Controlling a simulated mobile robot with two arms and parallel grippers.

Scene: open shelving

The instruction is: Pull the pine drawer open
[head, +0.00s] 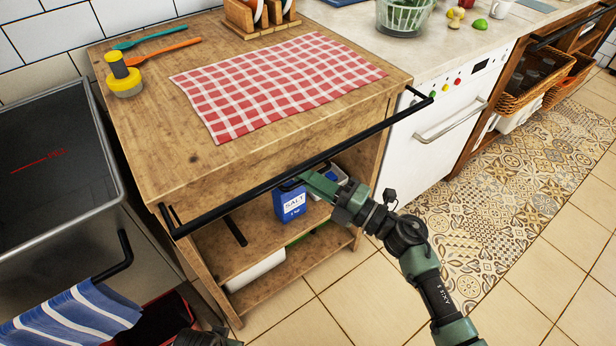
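The pine drawer front (225,184) is in the wooden cabinet, just under its top, and looks flush with the frame. A long black bar handle (240,197) runs across the front, standing out from it. My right gripper (303,178) reaches in from the lower right, with its green fingertips at or just below the middle of the bar. I cannot tell whether they touch the bar or how far apart they are. My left gripper is not in view; only a dark piece, apparently of my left arm, shows at the bottom edge.
A blue salt box (291,204) stands on the open shelf (215,240) below, close behind my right gripper. A checked cloth (270,85) lies on the cabinet top. A striped towel (75,318) hangs at left; a white oven (440,125) stands right. Tiled floor in front is clear.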

